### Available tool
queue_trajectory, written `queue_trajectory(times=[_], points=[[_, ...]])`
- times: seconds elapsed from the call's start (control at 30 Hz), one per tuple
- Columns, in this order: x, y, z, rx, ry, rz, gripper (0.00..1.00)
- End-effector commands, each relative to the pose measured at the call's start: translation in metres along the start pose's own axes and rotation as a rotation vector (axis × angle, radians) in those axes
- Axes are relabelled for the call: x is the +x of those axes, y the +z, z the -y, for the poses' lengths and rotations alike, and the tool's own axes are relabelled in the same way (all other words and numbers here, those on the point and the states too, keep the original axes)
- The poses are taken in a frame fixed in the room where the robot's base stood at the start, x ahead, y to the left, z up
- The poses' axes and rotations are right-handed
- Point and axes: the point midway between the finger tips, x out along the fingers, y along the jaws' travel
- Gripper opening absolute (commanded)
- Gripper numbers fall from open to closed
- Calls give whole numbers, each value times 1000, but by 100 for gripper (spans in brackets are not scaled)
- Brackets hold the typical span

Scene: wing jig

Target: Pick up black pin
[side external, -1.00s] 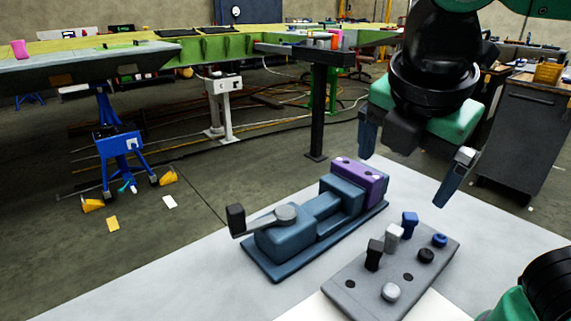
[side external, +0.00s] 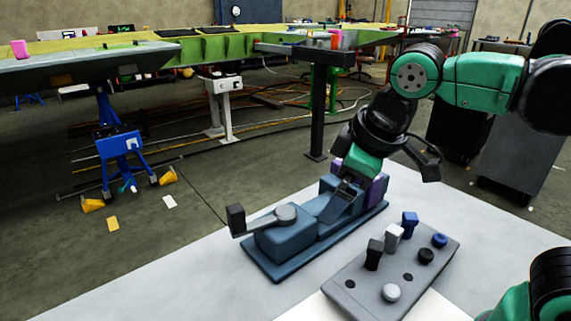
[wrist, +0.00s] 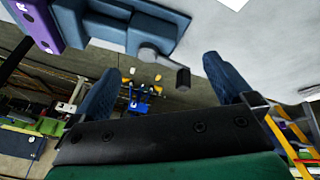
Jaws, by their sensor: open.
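An upright black pin (side external: 374,254) with a block-shaped head stands in the grey pin block (side external: 340,297) on the table. A lower, round black piece (side external: 426,255) sits in the same block. My gripper (side external: 332,213) is to the left of and above the block, over the blue vise (side external: 278,245), tilted with its fingers pointing down and left. In the wrist view my gripper (wrist: 160,65) has its two fingers wide apart with nothing between them. The pins and their block are not in the wrist view.
White (side external: 393,238) and blue (side external: 410,224) upright pins stand close behind the black one. Round blue (side external: 440,240) and white (side external: 391,292) pieces share the block. The vise has a protruding handle (side external: 236,220) and a purple jaw (side external: 377,190). The table is clear at front left.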

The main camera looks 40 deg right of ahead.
Motion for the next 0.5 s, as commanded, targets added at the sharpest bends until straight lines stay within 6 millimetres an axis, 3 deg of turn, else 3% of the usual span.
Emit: queue_trajectory(times=[0.03, 0.17, 0.37, 0.5], points=[[17, 9, -11, 135, 15, -45, 100], [45, 26, -28, 391, 40, -152, 100], [56, 34, -36, 515, 53, -208, 50], [55, 34, -36, 512, 52, -207, 50]])
